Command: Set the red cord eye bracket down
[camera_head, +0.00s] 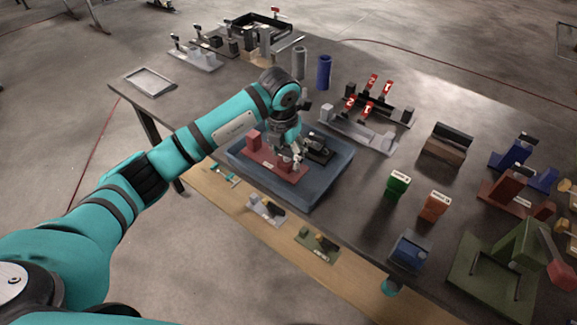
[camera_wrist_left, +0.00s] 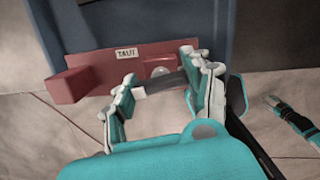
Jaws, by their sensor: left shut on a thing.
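The red cord eye bracket (camera_head: 271,164) is a flat red plate with an upright red block at one end. In the wrist view the red plate (camera_wrist_left: 98,68) carries a "TAUT" label, with the block at its left. My left gripper (camera_head: 290,158) is shut on the bracket near its right end; its fingers (camera_wrist_left: 163,92) stand either side of a dark bar there. The bracket is over or inside the blue tray (camera_head: 312,196); I cannot tell whether it touches the bottom.
A black part (camera_head: 318,148) lies in the tray, right of the gripper. A green block (camera_head: 397,184) and an orange block (camera_head: 434,206) stand to the right. Grey (camera_head: 266,209) and green (camera_head: 317,243) brackets lie on the lower wooden shelf.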

